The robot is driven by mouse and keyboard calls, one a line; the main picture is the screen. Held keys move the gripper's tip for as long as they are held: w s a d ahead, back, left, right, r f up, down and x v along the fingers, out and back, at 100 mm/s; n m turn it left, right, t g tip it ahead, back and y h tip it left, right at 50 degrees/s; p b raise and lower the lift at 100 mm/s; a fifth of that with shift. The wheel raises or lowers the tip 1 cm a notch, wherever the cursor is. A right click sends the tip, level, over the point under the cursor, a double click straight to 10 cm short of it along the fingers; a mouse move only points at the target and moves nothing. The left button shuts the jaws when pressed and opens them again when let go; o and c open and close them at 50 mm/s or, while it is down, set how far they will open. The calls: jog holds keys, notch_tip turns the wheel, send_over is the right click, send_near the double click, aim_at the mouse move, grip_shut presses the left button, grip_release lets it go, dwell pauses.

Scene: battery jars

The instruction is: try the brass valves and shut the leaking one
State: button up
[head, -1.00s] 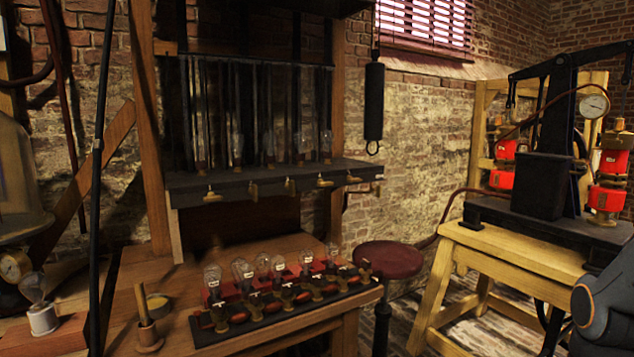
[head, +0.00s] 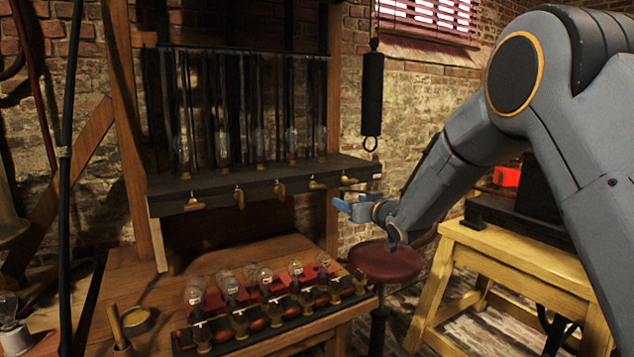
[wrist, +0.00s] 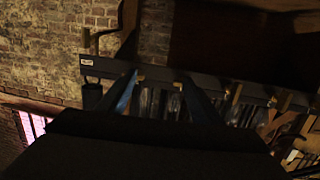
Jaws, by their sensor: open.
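Several brass valves line the front of a dark shelf (head: 260,181) under tall glass tubes (head: 222,130). From the left they are the first valve (head: 194,203), second valve (head: 239,198), third valve (head: 280,190), fourth valve (head: 317,183) and right-end valve (head: 348,180). The second and third handles look more hanging; the others look more sideways. I cannot tell which one leaks. My gripper (head: 341,206) is open and empty, just below and apart from the right-end valve. In the wrist view its blue fingers (wrist: 160,95) stand before the shelf edge.
Below, a bench (head: 150,285) bears a row of glass bulbs (head: 229,287) on a dark and red rack. A red stool (head: 385,262) stands under my arm. A black cylinder (head: 372,95) hangs at the shelf's right. A yellow stand (head: 510,255) is at right.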

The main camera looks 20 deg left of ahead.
aim_at(320, 186)
jog(key=w+a+r+y, duration=0.1)
jog(key=a, duration=0.3)
jog(key=w+a+n+y+p, duration=0.1)
jog(key=a, duration=0.3)
jog(key=w+a+r+p, duration=0.1)
jog(key=w+a, duration=0.1)
jog(key=a, duration=0.2)
jog(key=shift+r+n+g+y, duration=0.3)
jog(key=shift+n+y, duration=0.1)
jog(key=c, duration=1.1)
jog(key=shift+o, duration=0.2)
